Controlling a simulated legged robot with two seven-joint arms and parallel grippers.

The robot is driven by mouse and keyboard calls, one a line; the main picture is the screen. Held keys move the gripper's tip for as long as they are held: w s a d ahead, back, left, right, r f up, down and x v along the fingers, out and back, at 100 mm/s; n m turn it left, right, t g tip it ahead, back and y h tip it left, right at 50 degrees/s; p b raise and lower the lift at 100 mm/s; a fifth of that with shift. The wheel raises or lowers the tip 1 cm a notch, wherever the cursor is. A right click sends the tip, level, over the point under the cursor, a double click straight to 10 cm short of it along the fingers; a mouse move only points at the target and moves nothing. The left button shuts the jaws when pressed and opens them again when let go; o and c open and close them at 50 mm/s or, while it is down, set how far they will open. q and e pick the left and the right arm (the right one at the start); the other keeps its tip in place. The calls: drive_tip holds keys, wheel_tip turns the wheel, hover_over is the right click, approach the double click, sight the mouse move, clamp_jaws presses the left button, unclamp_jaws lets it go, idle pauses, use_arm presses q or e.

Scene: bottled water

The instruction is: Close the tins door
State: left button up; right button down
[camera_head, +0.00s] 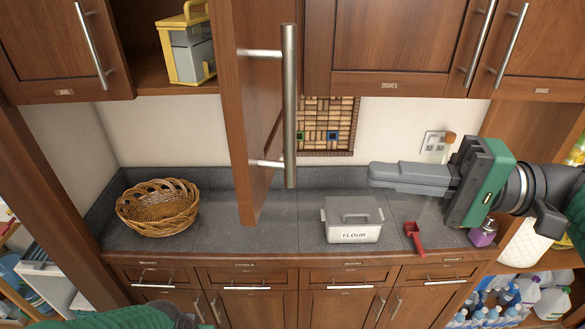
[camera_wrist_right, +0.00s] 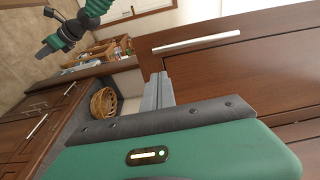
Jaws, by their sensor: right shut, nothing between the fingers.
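A brown wooden cabinet door (camera_head: 250,110) stands swung open toward me in the head view, its long metal handle (camera_head: 290,105) upright on the near face. No label shows on it, so I cannot tell by name that it is the tins door. The open cupboard (camera_head: 150,78) is to its left. My right gripper (camera_head: 372,175) is shut and empty, to the right of the door and apart from it, with its fingers pointing left. My left arm shows as a green part at the bottom of the head view; its small gripper (camera_wrist_right: 45,48) appears in the right wrist view, too small to read.
A yellow-framed container (camera_head: 188,45) stands in the open cupboard. On the grey counter (camera_head: 275,215) are a wicker basket (camera_head: 158,207), a flour tin (camera_head: 353,220) and a red scoop (camera_head: 414,238). Closed upper doors (camera_head: 400,40) flank the open one at right.

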sight(288, 163)
drive_tip(key=a+p, duration=0.2)
drive_tip(key=a, duration=0.2)
drive_tip(key=w+a+p, duration=0.1)
drive_tip(key=a+p, duration=0.1)
drive_tip(key=a, duration=0.2)
drive_tip(key=w+a+p, duration=0.1)
drive_tip(key=a+p, duration=0.1)
drive_tip(key=a, duration=0.2)
drive_tip(key=shift+w+a+r, duration=0.15)
drive_tip(key=shift+w, duration=0.1)
drive_tip(key=shift+a, duration=0.3)
drive_tip(key=shift+w+f, duration=0.25)
drive_tip(key=shift+f, duration=0.05)
drive_tip(key=shift+w+d, duration=0.15)
drive_tip(key=shift+d, duration=0.15)
drive_tip(key=shift+f, duration=0.1)
